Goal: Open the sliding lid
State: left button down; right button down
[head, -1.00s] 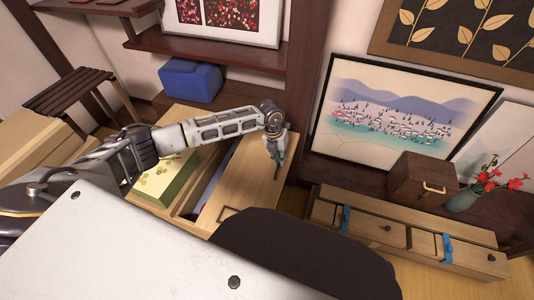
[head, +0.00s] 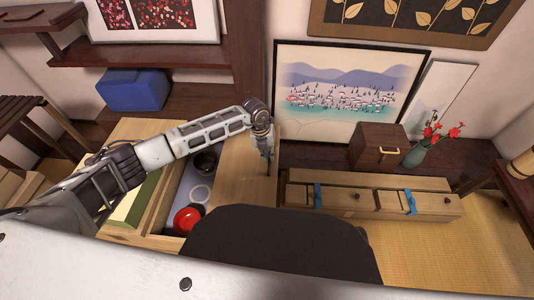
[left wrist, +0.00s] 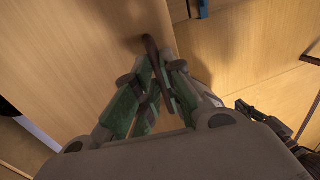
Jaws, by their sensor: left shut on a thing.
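The sliding lid (head: 235,183) is a pale wooden panel on the right part of the wooden box. My left gripper (head: 267,158) is at the lid's right edge. In the left wrist view, my left gripper (left wrist: 156,84) is shut on the dark lid handle (left wrist: 151,46), with its green fingers close on either side. Left of the lid, an open compartment shows a red bowl (head: 187,219), a white ring-shaped thing (head: 200,194) and a dark bowl (head: 205,163). My dark body part hides the lid's near end.
Right of the lid stands a low wooden drawer unit (head: 383,199) with blue straps. Behind it are a small brown chest (head: 379,146) and a vase (head: 414,155) with red flowers.

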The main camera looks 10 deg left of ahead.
pick_arm(q)
jog(key=c, duration=1.5)
grip_release()
jog(key=shift+a+r, duration=0.4)
jog(key=shift+r, duration=1.55)
jog(key=shift+a+r, duration=0.4)
jog(key=shift+r, duration=1.6)
jog(key=shift+a+r, duration=0.4)
jog(key=shift+r, duration=1.55)
jog(key=shift+r, duration=0.1)
